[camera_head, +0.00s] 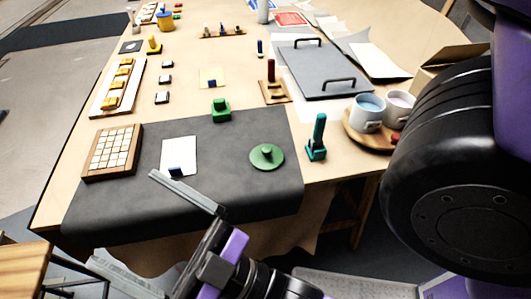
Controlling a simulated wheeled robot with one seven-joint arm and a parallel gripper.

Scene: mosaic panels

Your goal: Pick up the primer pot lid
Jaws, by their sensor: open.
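A round green lid with a small knob (267,156), which looks like the primer pot lid, lies flat on the dark mat (238,190), right of its middle. My gripper (124,218) is open, at the front left of the lid by the table's front edge. Its two long grey fingers are spread wide and point left. Nothing is between them, and the gripper is apart from the lid. The lid is in full view.
A teal upright tool (317,138) stands just right of the lid. A green block (220,110) is behind it. A white card (179,156) and wooden grid tray (112,152) lie left. Cups on a round wooden tray (352,130) stand at right. The mat around the lid is clear.

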